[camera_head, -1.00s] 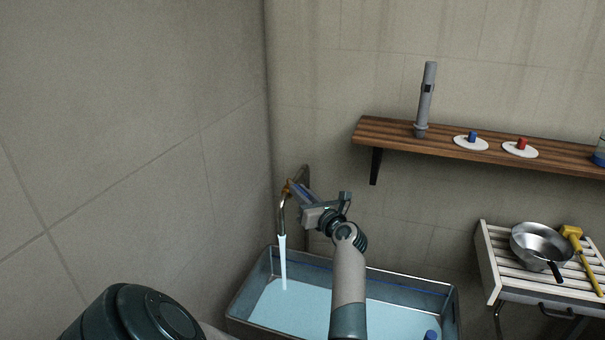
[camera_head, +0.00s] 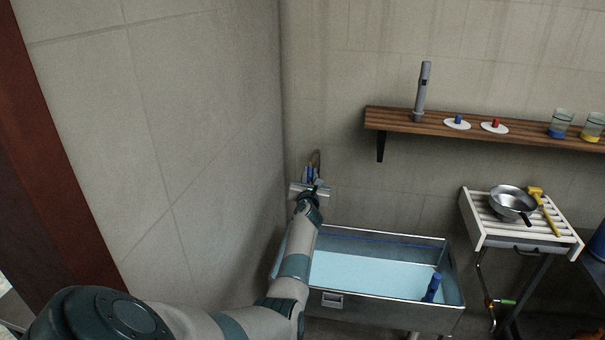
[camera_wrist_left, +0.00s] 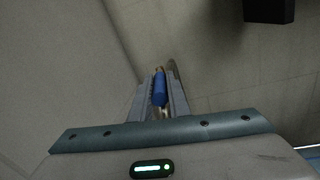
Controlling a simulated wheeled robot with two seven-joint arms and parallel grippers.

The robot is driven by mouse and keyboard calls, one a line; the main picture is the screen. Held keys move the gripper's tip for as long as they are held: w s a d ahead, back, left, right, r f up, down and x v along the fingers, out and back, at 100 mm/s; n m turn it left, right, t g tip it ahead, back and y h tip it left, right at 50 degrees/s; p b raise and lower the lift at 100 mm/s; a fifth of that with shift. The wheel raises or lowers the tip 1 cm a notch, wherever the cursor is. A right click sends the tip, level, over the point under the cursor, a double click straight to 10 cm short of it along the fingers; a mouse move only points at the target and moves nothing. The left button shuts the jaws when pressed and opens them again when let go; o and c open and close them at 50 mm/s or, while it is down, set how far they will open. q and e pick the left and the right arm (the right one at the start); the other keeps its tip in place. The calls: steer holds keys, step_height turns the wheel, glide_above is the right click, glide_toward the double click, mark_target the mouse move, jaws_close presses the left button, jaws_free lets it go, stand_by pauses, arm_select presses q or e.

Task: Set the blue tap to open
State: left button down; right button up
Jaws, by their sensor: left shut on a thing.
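The blue tap handle (camera_wrist_left: 160,88) lies between the two fingers of my left gripper (camera_wrist_left: 160,98) in the left wrist view, and the gripper is shut on it. In the head view the left gripper (camera_head: 311,176) is at the wall above the back left of the tank, with a bit of blue handle between its fingers. The tap's spout (camera_head: 317,158) shows only in part behind the gripper. No water stream is visible; my arm covers the area below the tap. My right gripper is not in view.
The metal tank (camera_head: 385,312) holds pale blue water and a dark blue cylinder (camera_head: 433,288). A wooden shelf (camera_head: 400,122) is above to the right. A slatted stand (camera_head: 475,228) carries a pan (camera_head: 510,205) and a yellow tool (camera_head: 546,208). The left wall is close to my arm.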

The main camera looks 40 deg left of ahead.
arm_select(q)
steer(key=shift+s+a+r+t+h, duration=0.1)
steer(key=shift+s+a+t+h, duration=0.1)
steer(key=shift+t+h, duration=0.1)
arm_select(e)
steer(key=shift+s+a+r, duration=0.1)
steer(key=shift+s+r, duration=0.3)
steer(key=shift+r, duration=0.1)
arm_select(q)
steer(key=c, duration=1.7)
jaws_free()
steer(key=shift+w, duration=0.1)
steer(key=shift+d+p, duration=0.15)
steer(key=shift+p, duration=0.25)
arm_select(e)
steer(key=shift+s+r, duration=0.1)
